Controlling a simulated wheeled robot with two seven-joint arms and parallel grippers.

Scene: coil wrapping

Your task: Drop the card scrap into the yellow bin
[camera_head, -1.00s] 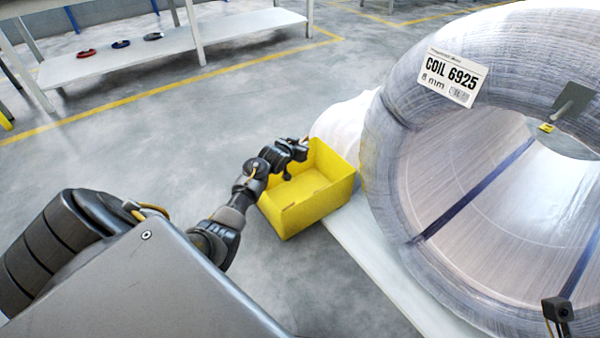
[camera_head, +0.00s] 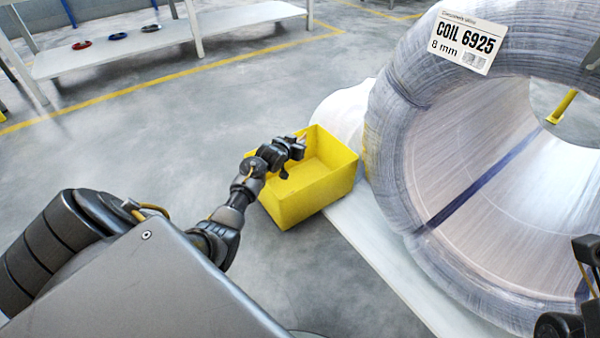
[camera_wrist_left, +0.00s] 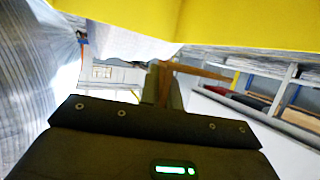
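The yellow bin (camera_head: 305,190) stands open on the floor beside the large wrapped coil in the head view. My left gripper (camera_head: 297,147) reaches over the bin's left and far part, with its tip near the far rim. In the left wrist view, my left gripper (camera_wrist_left: 163,85) has its two fingers close together around a thin brown strip, which looks like the card scrap (camera_wrist_left: 203,72) seen nearly edge-on. The yellow bin wall (camera_wrist_left: 240,20) fills the top of that view. In the head view the scrap is barely visible at the fingertips.
The wrapped coil (camera_head: 395,150) with a white label (camera_head: 467,42) stands right of the bin on a pale base (camera_head: 375,250). Dark arm parts (camera_head: 585,252) show at the lower right edge. A shelf (camera_head: 160,42) with small rings is at the back left. Floor between is clear.

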